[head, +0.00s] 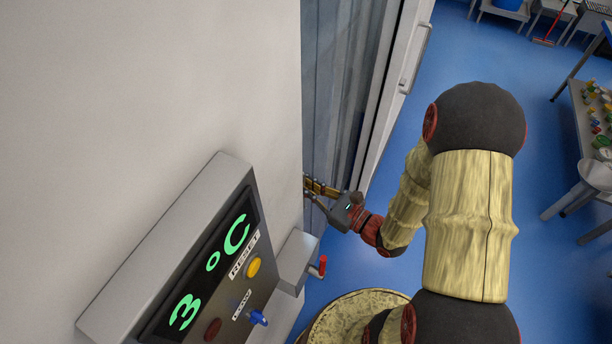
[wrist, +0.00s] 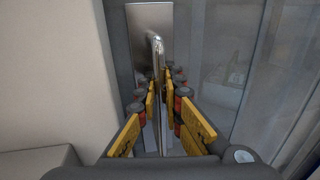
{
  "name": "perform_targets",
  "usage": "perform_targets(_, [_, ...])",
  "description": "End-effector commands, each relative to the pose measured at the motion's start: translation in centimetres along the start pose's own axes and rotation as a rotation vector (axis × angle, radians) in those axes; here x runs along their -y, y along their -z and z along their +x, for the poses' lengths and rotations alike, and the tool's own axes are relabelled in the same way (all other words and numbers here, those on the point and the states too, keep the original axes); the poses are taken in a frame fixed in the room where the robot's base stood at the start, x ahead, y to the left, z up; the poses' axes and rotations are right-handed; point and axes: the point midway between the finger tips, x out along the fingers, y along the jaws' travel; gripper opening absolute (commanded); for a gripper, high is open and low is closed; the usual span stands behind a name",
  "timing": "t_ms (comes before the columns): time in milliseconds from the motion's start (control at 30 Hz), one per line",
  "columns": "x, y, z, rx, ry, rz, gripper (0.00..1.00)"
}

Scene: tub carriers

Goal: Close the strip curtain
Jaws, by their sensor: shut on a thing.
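The strip curtain (head: 338,75) hangs as grey translucent strips in the doorway beside the white wall. It also shows in the wrist view as a see-through sheet (wrist: 285,75) on the right. A shiny bent metal handle (wrist: 157,50) stands in front of a flat metal plate (wrist: 145,20) at the curtain's edge. My gripper (head: 318,187) reaches into the doorway at the wall's edge. In the wrist view its yellow-padded fingers (wrist: 160,105) are on both sides of the handle's bar, shut on it. In the head view the wall hides the handle.
An open door (head: 392,90) with a bar handle (head: 415,60) stands right of the curtain. A control panel (head: 215,260) reading 3 °C and a box with a red lever (head: 318,267) stick out from the wall. The blue floor (head: 480,60) is clear towards the tables at right.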

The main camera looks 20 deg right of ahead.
Motion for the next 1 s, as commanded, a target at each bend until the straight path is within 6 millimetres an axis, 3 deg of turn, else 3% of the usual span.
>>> perform_targets(333, [-0.55, 0.20, -0.12, -0.003, -0.007, 0.006, 0.00])
perform_targets(367, [-0.56, 0.21, -0.12, -0.003, -0.008, 0.006, 0.10])
perform_targets(667, [-0.42, 0.15, -0.08, -0.002, -0.006, 0.004, 0.27])
perform_targets(1000, [-0.28, 0.08, -0.20, -0.001, -0.004, 0.002, 0.27])
